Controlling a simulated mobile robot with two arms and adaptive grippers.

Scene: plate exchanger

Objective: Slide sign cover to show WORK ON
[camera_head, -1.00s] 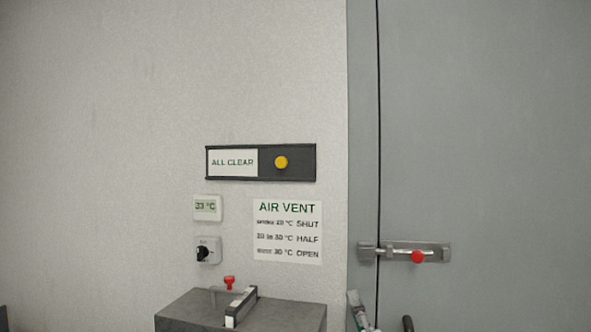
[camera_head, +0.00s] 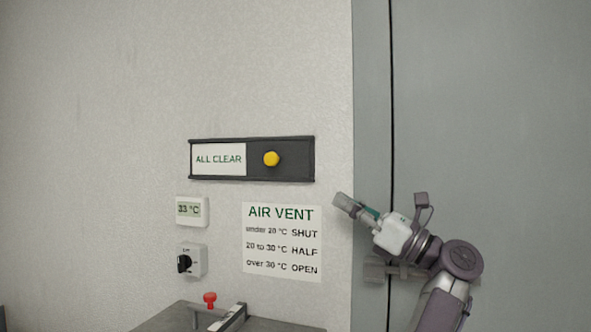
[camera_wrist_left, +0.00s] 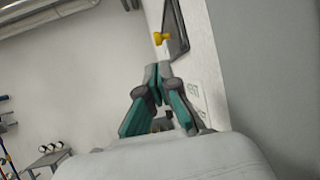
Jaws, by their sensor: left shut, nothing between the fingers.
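The sign (camera_head: 218,176) is a dark frame on the pale wall, with ALL CLEAR showing on its left part. Its dark cover (camera_head: 295,159) lies over the right part and carries a yellow knob (camera_head: 271,159). My left gripper (camera_head: 340,199) is shut and empty, to the right of and below the sign, apart from it. In the left wrist view the shut fingers (camera_wrist_left: 157,72) point toward the yellow knob (camera_wrist_left: 160,38), with a gap between. The sign's dark frame (camera_wrist_left: 177,30) shows there beside the knob. My right gripper is not in view.
Below the sign are a 33 °C display (camera_head: 191,210), a rotary switch (camera_head: 193,260) and an AIR VENT notice (camera_head: 282,241). A grey box (camera_head: 165,322) with a red knob (camera_head: 209,298) stands below. A grey door (camera_head: 500,100) is at right; my arm covers much of its latch.

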